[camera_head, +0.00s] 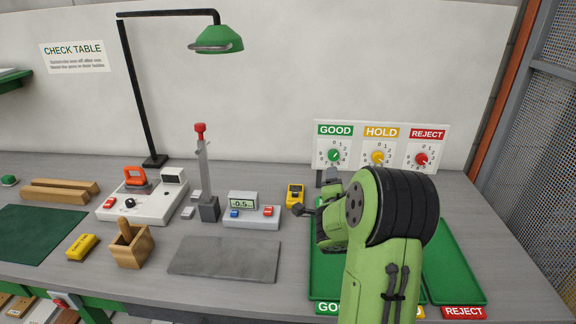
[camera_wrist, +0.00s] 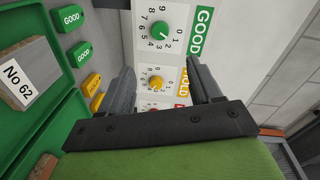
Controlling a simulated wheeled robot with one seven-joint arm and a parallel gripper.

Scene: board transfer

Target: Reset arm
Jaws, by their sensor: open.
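My gripper (camera_head: 326,180) is in front of the counter panel (camera_head: 381,131), partly hidden behind my own green arm. In the wrist view my gripper (camera_wrist: 164,80) has its two dark fingers spread apart with nothing between them. Behind the gap are the panel's green GOOD dial (camera_wrist: 160,30) and yellow HOLD dial (camera_wrist: 156,82). The red REJECT dial is mostly hidden in that view but shows in the head view (camera_head: 421,158). I cannot tell how near the fingertips are to the panel.
Green trays (camera_head: 455,262) lie under and beside my arm. A block marked No 62 (camera_wrist: 22,80) sits in one. A digital gauge (camera_head: 251,212), a stand with a red knob (camera_head: 202,170), a wooden holder (camera_head: 131,245) and a lamp (camera_head: 217,38) stand to the left.

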